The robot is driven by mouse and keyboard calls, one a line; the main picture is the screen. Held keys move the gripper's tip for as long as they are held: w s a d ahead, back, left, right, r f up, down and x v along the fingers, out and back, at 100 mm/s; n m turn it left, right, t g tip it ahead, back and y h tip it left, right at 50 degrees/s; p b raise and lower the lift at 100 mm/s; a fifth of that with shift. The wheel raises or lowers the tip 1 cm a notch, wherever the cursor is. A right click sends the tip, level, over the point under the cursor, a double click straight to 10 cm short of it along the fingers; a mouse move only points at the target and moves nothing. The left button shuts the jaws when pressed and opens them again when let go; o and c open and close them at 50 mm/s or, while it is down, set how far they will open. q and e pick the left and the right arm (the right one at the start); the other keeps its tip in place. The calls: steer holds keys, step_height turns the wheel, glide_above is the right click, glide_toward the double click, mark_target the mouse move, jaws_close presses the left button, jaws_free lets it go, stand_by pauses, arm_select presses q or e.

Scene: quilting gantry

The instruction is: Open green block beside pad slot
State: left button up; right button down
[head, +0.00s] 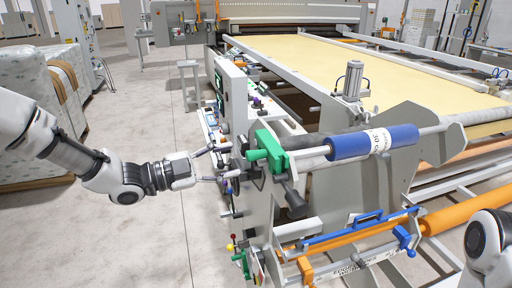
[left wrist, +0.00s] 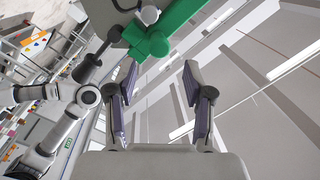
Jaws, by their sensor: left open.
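The green block (head: 268,150) is mounted on top of the grey end frame, at the near end of the shaft that carries a blue roll (head: 372,142). In the left wrist view the green block (left wrist: 160,35) is at the top, beyond the fingertips. My left gripper (head: 215,164) is to the left of the block in the head view. I cannot tell whether the block is open or shut, or which part is the pad slot. My right gripper is out of view.
A control panel (head: 231,95) stands just behind the left gripper. A dark knob (head: 294,204) hangs below the block. An orange roller (head: 462,212) and a blue-handled bar (head: 345,229) are at lower right.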

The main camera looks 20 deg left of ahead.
mark_target(246, 156)
arm_select(q)
steer(key=x, duration=0.3)
steer(key=p+x, duration=0.1)
steer(key=x, duration=0.2)
steer(key=shift+w+f, duration=0.2)
steer(key=shift+w+d+p, duration=0.1)
steer(key=shift+d+p, duration=0.15)
steer(key=shift+p, duration=0.05)
steer(key=shift+c, duration=0.4)
steer(key=shift+w+a, duration=0.1)
jaws_close()
